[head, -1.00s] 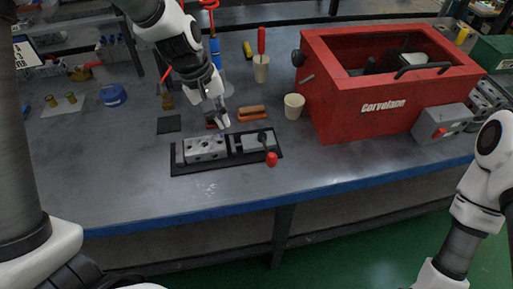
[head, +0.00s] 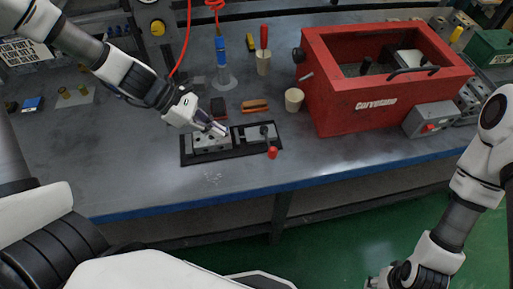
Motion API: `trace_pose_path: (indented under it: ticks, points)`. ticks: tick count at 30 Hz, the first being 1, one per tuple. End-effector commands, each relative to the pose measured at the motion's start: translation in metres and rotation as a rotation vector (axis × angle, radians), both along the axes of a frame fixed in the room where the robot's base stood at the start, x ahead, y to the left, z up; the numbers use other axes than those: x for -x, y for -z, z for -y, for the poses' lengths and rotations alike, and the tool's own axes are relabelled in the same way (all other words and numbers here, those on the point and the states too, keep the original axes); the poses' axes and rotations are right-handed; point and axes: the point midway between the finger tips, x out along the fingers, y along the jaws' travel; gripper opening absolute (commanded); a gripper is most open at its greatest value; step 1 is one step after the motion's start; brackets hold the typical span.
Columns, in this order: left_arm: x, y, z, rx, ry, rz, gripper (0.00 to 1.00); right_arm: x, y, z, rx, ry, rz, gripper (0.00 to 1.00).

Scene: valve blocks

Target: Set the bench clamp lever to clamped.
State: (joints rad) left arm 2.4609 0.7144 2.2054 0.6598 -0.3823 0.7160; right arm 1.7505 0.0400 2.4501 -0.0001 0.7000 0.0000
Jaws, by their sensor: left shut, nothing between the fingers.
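The bench clamp (head: 240,154) is a black base on the bench with a drilled metal block (head: 205,143) at its left and a grey metal part at its right. Its lever has a dark pivot at the right part and a red knob (head: 272,153) at the front edge of the base, pointing toward me. My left gripper (head: 221,130) is shut and empty, just over the metal block and left of the lever, apart from the knob. My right gripper (head: 376,284) is low at the bottom edge, away from the bench; its fingers are too unclear to judge.
A red machine box (head: 390,109) stands on the right of the bench. A cream cup (head: 294,101) and a brown-handled brush (head: 255,106) lie behind the clamp. The bench front edge (head: 240,196) is blue.

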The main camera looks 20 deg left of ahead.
Motion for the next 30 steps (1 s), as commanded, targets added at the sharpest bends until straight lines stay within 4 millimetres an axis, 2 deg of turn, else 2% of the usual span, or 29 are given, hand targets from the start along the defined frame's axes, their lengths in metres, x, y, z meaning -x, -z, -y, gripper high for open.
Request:
trace_pose_path:
  ticks: [1, 3, 9, 12, 18, 21, 30]
  points:
    - [-0.001, 0.017, 0.005, -0.005, 0.004, 0.0, 0.0, 0.0, 0.02, 0.0, 0.0, 0.0, 0.0, 0.4]
    - [-0.003, 0.027, 0.015, -0.007, 0.005, -0.002, 0.0, 0.0, 0.033, 0.0, 0.0, 0.0, -0.001, 0.4]
    - [-0.01, 0.057, 0.044, -0.008, 0.006, 0.0, 0.0, 0.0, 0.065, 0.0, 0.0, 0.0, -0.001, 0.4]
    - [-0.013, 0.07, 0.059, -0.008, 0.006, -0.001, 0.0, 0.0, 0.072, 0.0, 0.0, 0.0, 0.0, 0.4]
    - [-0.021, 0.062, 0.089, -0.006, 0.006, 0.002, 0.0, 0.0, 0.068, 0.0, 0.0, 0.0, 0.0, 0.4]
    - [-0.023, 0.061, 0.096, -0.003, 0.002, 0.001, 0.0, 0.0, 0.067, 0.0, 0.0, 0.0, 0.0, 0.4]
    - [-0.023, 0.061, 0.098, -0.001, 0.001, 0.002, 0.0, 0.0, 0.068, 0.0, 0.0, 0.0, 0.0, 0.4]
